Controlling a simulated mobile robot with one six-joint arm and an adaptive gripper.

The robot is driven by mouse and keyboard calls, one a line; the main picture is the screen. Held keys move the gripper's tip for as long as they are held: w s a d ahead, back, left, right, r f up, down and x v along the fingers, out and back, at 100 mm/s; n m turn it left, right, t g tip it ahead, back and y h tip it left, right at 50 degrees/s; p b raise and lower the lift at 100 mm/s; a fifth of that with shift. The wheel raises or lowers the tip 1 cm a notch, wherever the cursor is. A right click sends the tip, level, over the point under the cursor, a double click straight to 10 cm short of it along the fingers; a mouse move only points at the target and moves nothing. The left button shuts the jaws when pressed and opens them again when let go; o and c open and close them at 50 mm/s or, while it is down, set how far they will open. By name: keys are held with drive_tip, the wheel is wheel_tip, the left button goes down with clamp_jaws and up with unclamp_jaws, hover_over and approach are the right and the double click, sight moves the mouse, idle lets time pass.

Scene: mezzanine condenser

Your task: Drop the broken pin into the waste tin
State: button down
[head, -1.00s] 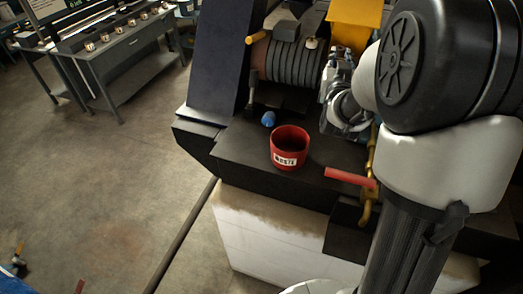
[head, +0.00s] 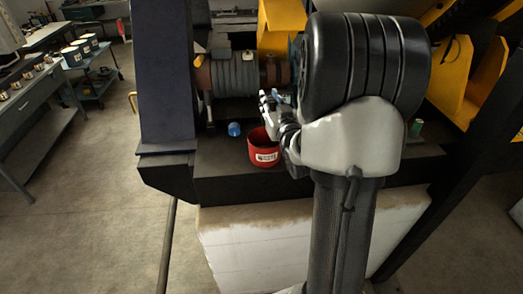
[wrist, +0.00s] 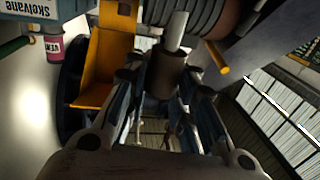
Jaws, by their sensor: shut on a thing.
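The red waste tin (head: 264,156), with a white label, stands upright on the dark ledge in the head view. My arm comes in from the right, and my gripper (head: 270,104) is just above and behind the tin's rim. In the wrist view, my gripper (wrist: 166,82) is shut on a short dark cylinder with a pale grey shaft (wrist: 165,72), which appears to be the broken pin. The pin is too small to make out in the head view. The tin's right edge is partly covered by my wrist, and its inside is mostly hidden.
A blue knob (head: 235,129) sits left of the tin on the dark ledge (head: 220,185). A ribbed grey drum (head: 235,75) is behind, and a tall dark panel (head: 163,70) rises at left. A yellow bracket (wrist: 105,65) shows in the wrist view.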

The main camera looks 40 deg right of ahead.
wheel_tip(320, 180, down, 4)
drive_tip(key=shift+a+f+b, duration=0.1)
drive_tip(key=shift+b, duration=0.8)
drive_tip(key=c, duration=1.2)
unclamp_jaws()
drive_tip(key=shift+c, duration=0.2)
drive_tip(key=v, duration=0.7)
drive_tip(key=shift+s, duration=0.25)
drive_tip(key=shift+a, duration=0.1)
